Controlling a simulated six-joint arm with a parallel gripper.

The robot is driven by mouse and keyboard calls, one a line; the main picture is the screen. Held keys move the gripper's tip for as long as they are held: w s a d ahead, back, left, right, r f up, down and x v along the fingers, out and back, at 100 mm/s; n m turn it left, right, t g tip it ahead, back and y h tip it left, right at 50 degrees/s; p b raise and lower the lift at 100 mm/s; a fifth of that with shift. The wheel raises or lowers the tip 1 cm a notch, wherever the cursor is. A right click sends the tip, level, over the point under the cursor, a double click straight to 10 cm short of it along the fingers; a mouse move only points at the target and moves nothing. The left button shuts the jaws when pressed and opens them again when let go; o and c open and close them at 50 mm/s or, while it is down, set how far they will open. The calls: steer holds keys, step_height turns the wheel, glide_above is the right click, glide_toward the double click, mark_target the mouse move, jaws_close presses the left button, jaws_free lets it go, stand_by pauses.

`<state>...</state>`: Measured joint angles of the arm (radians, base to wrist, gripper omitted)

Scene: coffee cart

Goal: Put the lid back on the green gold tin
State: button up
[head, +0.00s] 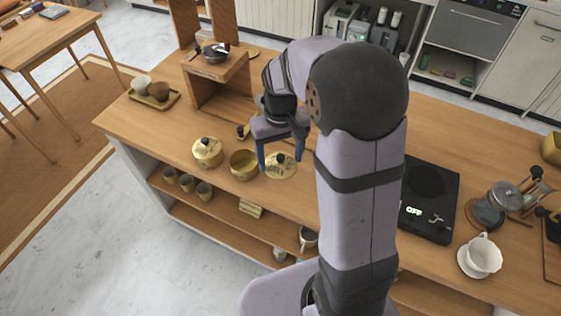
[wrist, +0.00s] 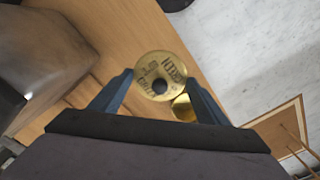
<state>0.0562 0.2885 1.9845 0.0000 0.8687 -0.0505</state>
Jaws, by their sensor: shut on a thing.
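An open gold tin (head: 243,171) stands near the counter's front edge, with no lid on it. My gripper (head: 282,165) is shut on a round gold lid (head: 280,174) with a dark knob, one finger at each side of its rim. The lid is just right of the open tin. In the wrist view, the lid (wrist: 150,68) sits between my fingertips with its lettered top facing the camera; I cannot read the lettering surely. Part of a gold thing (wrist: 183,108) shows beside it there. I cannot tell how high the lid is above the counter.
A second gold tin (head: 207,157) with its lid on stands left of the open one. A small dark-knobbed thing (head: 243,132) lies behind them, near the wooden stand (head: 220,88). A tray with cups (head: 155,99) is at the far left. A scale (head: 428,205) is to the right.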

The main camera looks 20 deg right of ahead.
mark_target(270, 170)
steer(key=shift+s+a+r+p, duration=0.1)
steer(key=shift+a+r+p, duration=0.25)
steer(key=shift+a+p, duration=0.2)
steer(key=shift+s+a+f+n+p, duration=0.15)
steer(key=shift+s+a+n+p, duration=0.1)
steer(key=shift+a+p, duration=0.3)
steer(key=shift+s+a+f+n+p, duration=0.15)
steer(key=shift+a+n+p, duration=0.1)
steer(key=shift+a+p, duration=0.25)
steer(key=w+a+r+m+p, duration=0.1)
steer(key=w+a, duration=0.4)
steer(key=w, duration=0.5)
steer(key=shift+r+p, duration=0.45)
steer(key=shift+p, duration=0.15)
steer(key=shift+a, duration=0.1)
steer(key=shift+f, duration=0.1)
steer(key=shift+f+b, duration=2.4)
steer(key=shift+f, duration=0.7)
